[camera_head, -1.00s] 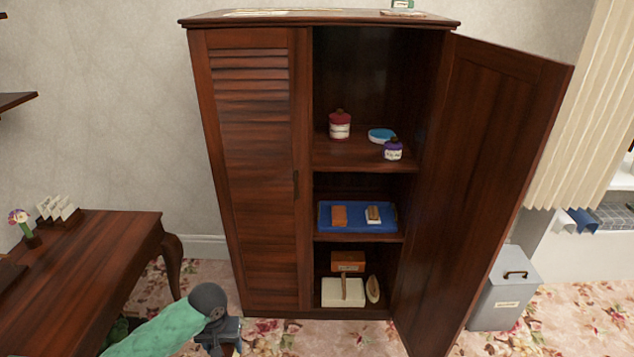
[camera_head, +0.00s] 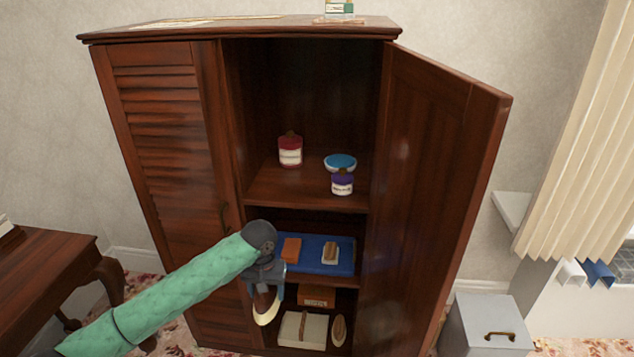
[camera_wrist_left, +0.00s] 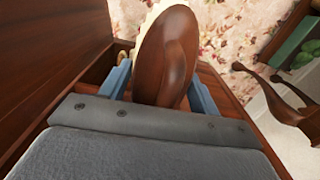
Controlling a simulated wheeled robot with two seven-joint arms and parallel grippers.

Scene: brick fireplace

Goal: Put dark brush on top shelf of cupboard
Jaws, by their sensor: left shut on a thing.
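The cupboard (camera_head: 150,180) stands ahead with its right door (camera_head: 440,170) open and its left door shut. The top shelf (camera_head: 300,192) holds a red-lidded jar (camera_head: 290,150), a blue round dish (camera_head: 340,162) and a purple-lidded jar (camera_head: 342,183). My left gripper (camera_head: 265,285) is in front of the cupboard, below the top shelf's level. It is shut on the dark brush (camera_head: 266,306), which has a dark brown back and pale bristles. In the left wrist view the brush (camera_wrist_left: 168,55) sits between the blue fingers. My right gripper is not in view.
The middle shelf has a blue tray (camera_head: 345,267) with an orange block (camera_head: 291,249) and a light brush (camera_head: 330,252). The bottom holds a box (camera_head: 315,297), a pale board (camera_head: 300,330) and an oval brush (camera_head: 338,329). A desk (camera_head: 45,275) stands left, a grey bin (camera_head: 487,325) right.

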